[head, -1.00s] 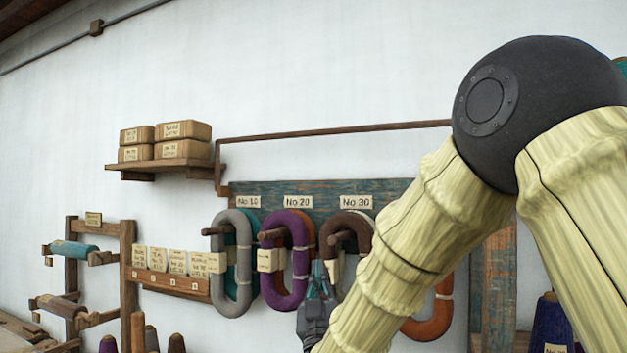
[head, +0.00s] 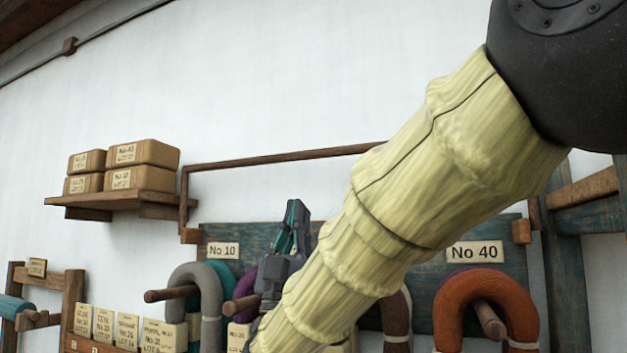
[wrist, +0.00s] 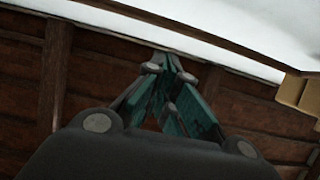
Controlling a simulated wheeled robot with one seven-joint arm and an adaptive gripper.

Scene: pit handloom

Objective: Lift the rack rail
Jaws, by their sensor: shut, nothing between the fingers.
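The rack rail (head: 280,157) is a thin dark brown bar running across the white wall above the blue-green rack board (head: 215,236). At its left end it bends down to a wooden block on the board. My forearm hides its right part. My gripper (head: 296,206) points up in front of the board, its teal fingers below the rail and apart from it in the picture. In the wrist view the fingertips (wrist: 168,66) meet with nothing between them. A brown bar crosses behind them there; I cannot tell whether it is the rail.
A shelf (head: 110,203) with cartons stands out at the left. Labelled cards (head: 125,328) stand lower left. The wall above the rail is clear.

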